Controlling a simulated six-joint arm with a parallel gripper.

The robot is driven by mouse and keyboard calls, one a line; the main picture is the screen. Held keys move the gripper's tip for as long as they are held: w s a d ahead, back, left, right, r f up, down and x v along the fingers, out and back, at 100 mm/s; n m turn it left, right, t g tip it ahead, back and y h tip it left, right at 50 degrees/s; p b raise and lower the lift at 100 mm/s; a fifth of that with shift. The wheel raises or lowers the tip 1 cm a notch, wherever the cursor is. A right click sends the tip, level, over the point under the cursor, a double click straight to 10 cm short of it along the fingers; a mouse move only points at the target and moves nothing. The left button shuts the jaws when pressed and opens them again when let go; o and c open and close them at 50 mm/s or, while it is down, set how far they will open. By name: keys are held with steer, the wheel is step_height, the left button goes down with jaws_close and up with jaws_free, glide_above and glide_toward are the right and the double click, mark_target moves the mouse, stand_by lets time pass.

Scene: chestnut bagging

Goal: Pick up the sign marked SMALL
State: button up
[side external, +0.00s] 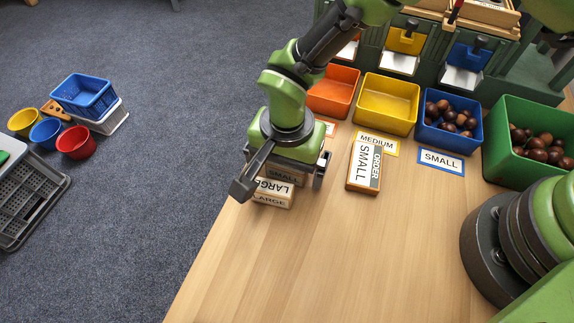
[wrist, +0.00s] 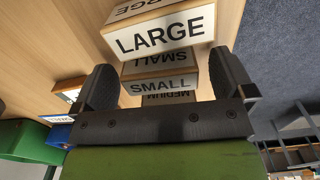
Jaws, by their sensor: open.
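The wooden sign block marked SMALL (wrist: 163,82) lies between the two fingers in the wrist view, and part of it shows under my gripper in the side view (side external: 286,174). My gripper (side external: 281,188) is open, pointing down, with one finger on each side of the blocks; I cannot tell whether a finger touches SMALL. A block marked LARGE (side external: 272,190) sits beside SMALL, toward the table's near left edge, and is large in the wrist view (wrist: 162,35). A block marked MEDIUM (wrist: 168,98) is mostly hidden behind the palm in the wrist view.
A block reading ORDER SMALL (side external: 362,168) lies right of my gripper. Orange (side external: 333,96), yellow (side external: 387,109), blue (side external: 432,134) and green (side external: 497,163) bins line the back, the last two holding chestnuts. A blue-edged SMALL card (side external: 441,161) lies before the blue bin. The front table is clear.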

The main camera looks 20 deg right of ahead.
steer(key=shift+c, duration=0.2)
steer(key=c, duration=1)
steer(key=shift+o, duration=0.2)
steer(key=shift+r, duration=0.1)
